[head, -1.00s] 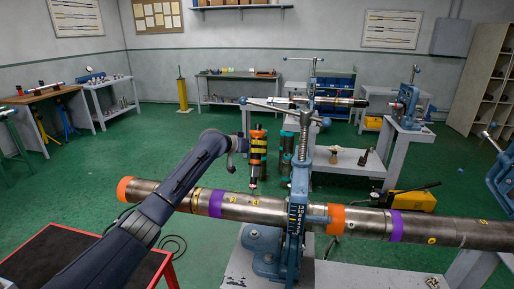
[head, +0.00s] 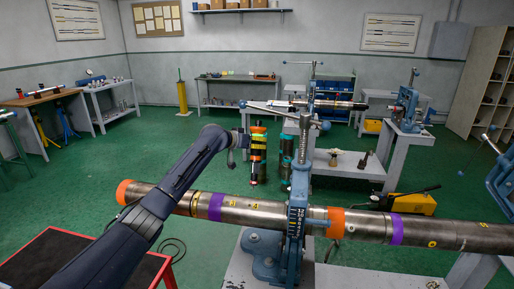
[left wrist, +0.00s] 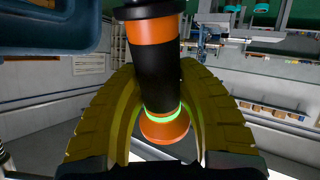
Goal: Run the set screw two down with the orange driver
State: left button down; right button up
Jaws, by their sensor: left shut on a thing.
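The orange driver (head: 258,152), with orange and black bands, hangs about upright in my left gripper (head: 258,143). In the head view its lower tip is above and behind the pipe (head: 265,214), and I cannot tell the gap exactly. In the left wrist view the two yellow fingers are shut around the driver's black body (left wrist: 158,80), and a green ring glows near its orange end (left wrist: 165,127). The pipe carries purple and orange bands and small yellow marks (head: 254,204). I cannot read which mark is set screw two. My right gripper is out of view.
A blue vise (head: 297,205) clamps the pipe, its upright rising right of the driver. Further benches and another vise (head: 408,103) stand behind. A red-edged black cart (head: 62,262) is at the lower left. Green floor is open at the left.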

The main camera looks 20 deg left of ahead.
pick_arm(q)
jog(key=shift+w+r, duration=0.25)
jog(key=shift+r, duration=0.35)
jog(key=shift+w+r, duration=0.2)
jog(key=shift+r, duration=0.35)
